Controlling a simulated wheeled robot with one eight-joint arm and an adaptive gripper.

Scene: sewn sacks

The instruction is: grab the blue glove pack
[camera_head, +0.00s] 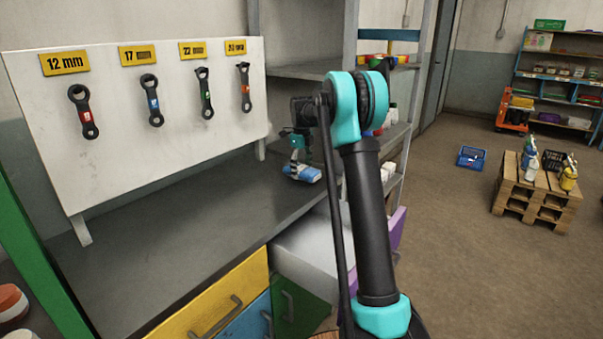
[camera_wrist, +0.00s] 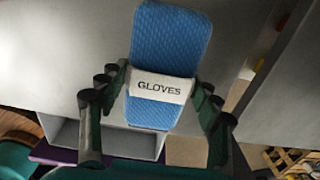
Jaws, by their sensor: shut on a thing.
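The blue glove pack (camera_wrist: 171,45) is a quilted blue bundle with a white band reading "GLOVES". It fills the upper middle of the wrist view. My gripper (camera_wrist: 157,88) has its dark green fingers on both sides of the pack, around the band, and is shut on it. In the head view the pack (camera_head: 303,173) shows small at the far end of the grey workbench (camera_head: 215,215), below my gripper (camera_head: 297,147). My arm hides part of the area beside it. I cannot tell whether the pack touches the bench top.
A white board (camera_head: 120,165) with several labelled wrenches stands along the bench's back. A shelf unit (camera_head: 300,70) is behind my gripper. An open drawer (camera_head: 305,255) juts out under the bench. A wooden pallet stack (camera_head: 537,190) with bottles stands right, across open floor.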

